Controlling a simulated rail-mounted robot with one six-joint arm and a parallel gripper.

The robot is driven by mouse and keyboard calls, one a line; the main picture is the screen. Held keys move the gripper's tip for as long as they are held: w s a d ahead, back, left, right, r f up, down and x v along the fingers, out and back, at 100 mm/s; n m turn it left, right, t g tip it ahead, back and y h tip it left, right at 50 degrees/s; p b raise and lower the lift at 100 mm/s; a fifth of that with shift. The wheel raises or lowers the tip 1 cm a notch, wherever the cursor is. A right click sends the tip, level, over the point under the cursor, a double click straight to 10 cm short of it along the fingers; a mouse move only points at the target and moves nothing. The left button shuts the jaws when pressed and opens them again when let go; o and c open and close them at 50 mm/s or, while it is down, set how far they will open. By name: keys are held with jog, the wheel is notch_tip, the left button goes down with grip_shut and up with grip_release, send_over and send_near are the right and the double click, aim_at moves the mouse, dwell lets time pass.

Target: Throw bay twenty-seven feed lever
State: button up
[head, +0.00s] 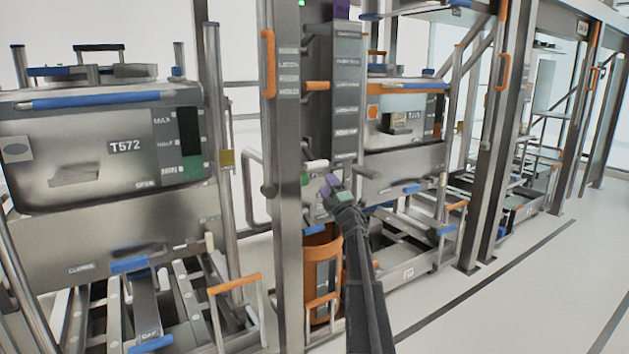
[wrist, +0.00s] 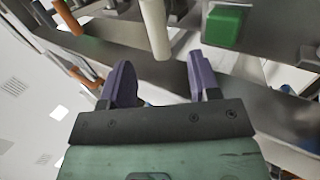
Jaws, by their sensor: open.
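A pale, rounded lever handle (head: 316,166) sticks out from the steel post at mid-height. My gripper (head: 330,184), with purple fingers, is just below and right of it. In the wrist view the pale handle (wrist: 155,28) points down toward the gap between my two fingers (wrist: 161,75). The fingers are apart and nothing is held. The handle's end looks close to the fingertips; I cannot tell whether it is between them. No label reading twenty-seven is legible, so I cannot tell the bay from writing.
A tall label panel (head: 346,100) stands above the handle. An orange handle (head: 317,86) projects higher up. A green block (wrist: 225,26) sits right of the pale handle in the wrist view. A steel bin marked T572 (head: 90,170) is at left. Open floor (head: 540,270) lies at right.

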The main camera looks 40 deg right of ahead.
aim_at(314, 159)
jog(key=p+x, duration=0.6)
jog(key=x, duration=0.4)
jog(key=shift+r, duration=0.4)
jog(key=shift+w+r, duration=0.1)
jog(key=shift+w, duration=0.2)
jog(key=shift+a, duration=0.1)
jog(key=shift+c, duration=0.4)
grip_shut()
